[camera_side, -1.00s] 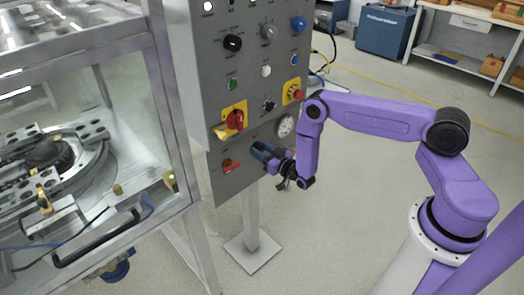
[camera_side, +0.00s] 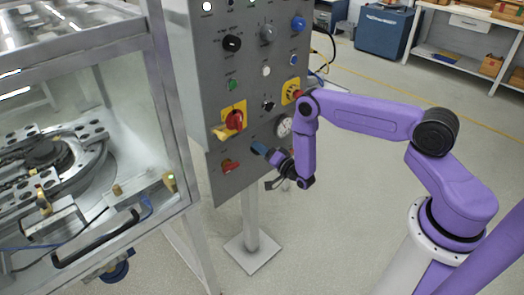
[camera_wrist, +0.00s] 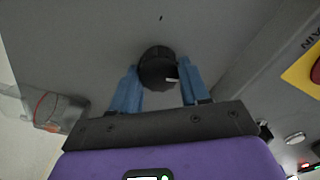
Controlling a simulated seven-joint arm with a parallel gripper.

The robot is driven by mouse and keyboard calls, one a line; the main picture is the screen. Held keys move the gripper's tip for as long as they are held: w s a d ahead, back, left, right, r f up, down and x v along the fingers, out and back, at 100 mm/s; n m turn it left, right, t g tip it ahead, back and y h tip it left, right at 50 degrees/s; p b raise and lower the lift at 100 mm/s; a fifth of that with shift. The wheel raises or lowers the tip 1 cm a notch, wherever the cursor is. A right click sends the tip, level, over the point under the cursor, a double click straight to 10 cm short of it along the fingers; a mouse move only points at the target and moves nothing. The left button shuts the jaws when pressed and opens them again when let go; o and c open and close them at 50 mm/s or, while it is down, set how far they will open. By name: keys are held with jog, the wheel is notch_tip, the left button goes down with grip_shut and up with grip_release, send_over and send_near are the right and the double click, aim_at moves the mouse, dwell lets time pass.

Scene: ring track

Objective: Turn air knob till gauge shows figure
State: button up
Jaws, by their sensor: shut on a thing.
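The black air knob (camera_wrist: 158,68) with a white pointer mark sits on the grey panel in the wrist view, between my two blue fingers. My gripper (camera_wrist: 158,88) is shut on it; it also shows in the side view (camera_side: 258,149) at the panel's lower right. There the knob is hidden behind my fingers. The round white-faced gauge (camera_side: 284,127) is on the panel just above and right of my gripper, partly beside my arm link. Its needle and figures are too small to read.
The grey control panel (camera_side: 215,75) carries several other knobs and buttons. A red switch on a yellow plate (camera_side: 232,121) and a red lever (camera_side: 230,166) are left of my gripper. A glass-walled machine (camera_side: 130,120) stands further left. The floor to the right is open.

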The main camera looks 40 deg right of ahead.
jog(key=m, duration=1.3)
jog(key=shift+w+d+f, duration=0.1)
jog(key=shift+d, duration=0.05)
dwell(0.3)
jog(key=o, duration=1.1)
jog(key=shift+c, duration=0.2)
jog(key=shift+f, duration=0.1)
jog(key=s, duration=0.7)
jog(key=shift+s, duration=0.3)
